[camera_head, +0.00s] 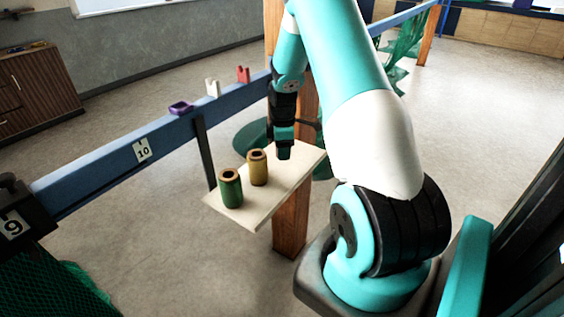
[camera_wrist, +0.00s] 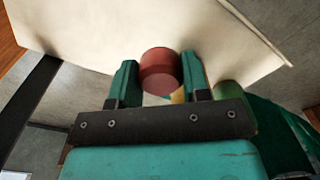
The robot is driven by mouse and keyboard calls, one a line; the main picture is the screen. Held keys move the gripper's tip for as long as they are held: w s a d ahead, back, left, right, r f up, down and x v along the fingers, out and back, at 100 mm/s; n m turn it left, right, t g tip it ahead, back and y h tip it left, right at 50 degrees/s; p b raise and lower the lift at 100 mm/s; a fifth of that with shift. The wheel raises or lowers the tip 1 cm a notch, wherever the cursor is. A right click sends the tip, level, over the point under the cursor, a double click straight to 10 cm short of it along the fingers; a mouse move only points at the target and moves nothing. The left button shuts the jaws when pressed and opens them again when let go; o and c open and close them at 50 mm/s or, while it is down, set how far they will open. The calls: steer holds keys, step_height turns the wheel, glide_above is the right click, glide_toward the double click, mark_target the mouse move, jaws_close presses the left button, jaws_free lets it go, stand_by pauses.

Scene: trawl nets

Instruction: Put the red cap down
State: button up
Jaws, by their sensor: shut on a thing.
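The red cap (camera_wrist: 159,72) is a short round piece between the two fingers of my gripper (camera_wrist: 159,80) in the wrist view. My gripper is shut on it, close to the pale shelf board (camera_wrist: 90,38). In the head view my gripper (camera_head: 284,150) points down over the far right part of the shelf board (camera_head: 262,205), and the red cap is hidden there. I cannot tell whether the cap touches the board.
A green spool (camera_head: 230,190) and a yellow spool (camera_head: 257,168) stand upright on the board, left of my gripper. A blue rail (camera_head: 110,165) runs behind it, carrying a purple piece (camera_head: 181,108), a white piece (camera_head: 212,88) and a red piece (camera_head: 243,75). A wooden post (camera_head: 291,215) stands beside the board.

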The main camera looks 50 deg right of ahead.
mark_target(283, 173)
step_height(283, 173, down, 6)
steer(key=shift+f+p, duration=0.25)
steer(key=shift+p, duration=0.4)
steer(key=shift+f, duration=0.1)
steer(key=o, duration=0.9)
